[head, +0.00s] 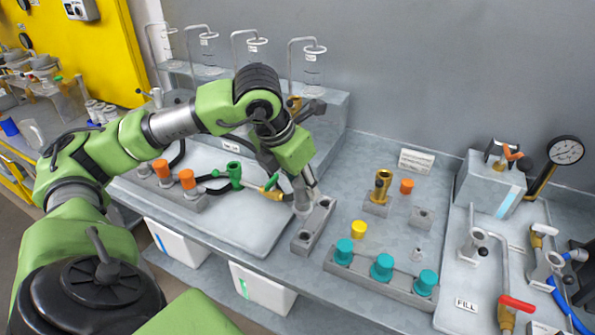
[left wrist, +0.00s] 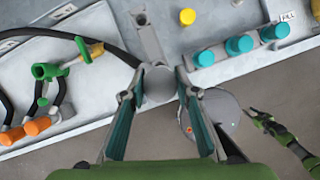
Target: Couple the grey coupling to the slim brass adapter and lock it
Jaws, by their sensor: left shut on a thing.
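My left gripper (head: 303,196) is shut on the grey coupling, a round grey piece between its fingers in the left wrist view (left wrist: 158,86). A brass adapter (head: 382,183) stands upright on a small grey block, right of and apart from the gripper. My right arm shows at the right of the left wrist view, its gripper (left wrist: 252,114) small and dark.
A row of teal caps (head: 381,267) stands on a front rail. A yellow cap (head: 359,229), an orange cap (head: 407,186) and an empty grey block (head: 422,217) lie nearby. A hose with a green fitting (head: 234,174) is at left, piping (head: 503,262) at right.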

